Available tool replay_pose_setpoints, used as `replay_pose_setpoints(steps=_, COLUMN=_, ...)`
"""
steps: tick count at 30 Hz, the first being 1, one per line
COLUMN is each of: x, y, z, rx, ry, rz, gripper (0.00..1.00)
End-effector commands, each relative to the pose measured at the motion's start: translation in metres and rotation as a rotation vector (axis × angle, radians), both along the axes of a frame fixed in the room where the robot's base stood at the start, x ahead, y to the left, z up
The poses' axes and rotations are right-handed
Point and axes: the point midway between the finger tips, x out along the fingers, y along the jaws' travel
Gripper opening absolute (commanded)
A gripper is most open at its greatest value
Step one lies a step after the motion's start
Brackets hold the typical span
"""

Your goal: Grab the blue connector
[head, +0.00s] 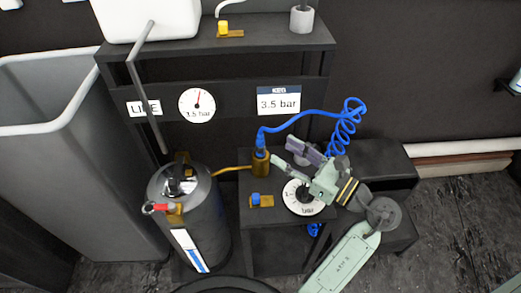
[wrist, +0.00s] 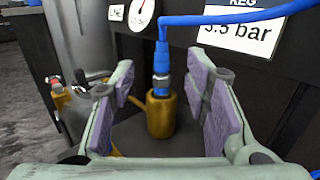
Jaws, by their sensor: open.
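The blue connector (head: 260,142) stands upright on top of a brass fitting (head: 260,163), with a blue hose (head: 300,118) rising from it. In the wrist view the blue connector (wrist: 162,84) shows between my fingers, above the brass fitting (wrist: 161,116), with a gap on each side. My gripper (head: 281,152) is open and empty, just right of the connector in the head view. In the wrist view its purple-padded fingers (wrist: 165,90) stand wide apart and touch nothing that I can see.
A dark tank (head: 207,225) with a red-tipped lever stands left of the small black stand (head: 258,222). A blue-topped brass piece (head: 255,200) and a round dial (head: 297,199) are on the stand. The coiled hose (head: 341,132) hangs behind my gripper. A grey bin (head: 75,175) stands at left.

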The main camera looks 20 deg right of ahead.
Motion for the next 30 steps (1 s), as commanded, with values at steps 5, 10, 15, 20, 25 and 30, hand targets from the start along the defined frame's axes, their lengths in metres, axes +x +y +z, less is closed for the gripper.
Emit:
replay_pose_setpoints(steps=5, x=-0.007, y=-0.012, z=-0.022, rx=-0.024, ry=0.054, rz=-0.045, gripper=0.43)
replay_pose_setpoints(steps=10, x=0.017, y=0.002, z=-0.021, rx=-0.025, ry=0.055, rz=-0.044, gripper=0.43)
replay_pose_setpoints(steps=15, x=0.032, y=0.010, z=-0.021, rx=-0.026, ry=0.053, rz=-0.047, gripper=0.43)
replay_pose_setpoints(steps=20, x=0.043, y=0.020, z=-0.015, rx=-0.024, ry=0.054, rz=-0.046, gripper=0.43)
replay_pose_setpoints(steps=25, x=0.063, y=0.036, z=-0.010, rx=-0.024, ry=0.054, rz=-0.045, gripper=0.43)
replay_pose_setpoints(steps=30, x=0.075, y=0.042, z=-0.013, rx=-0.024, ry=0.053, rz=-0.047, gripper=0.43)
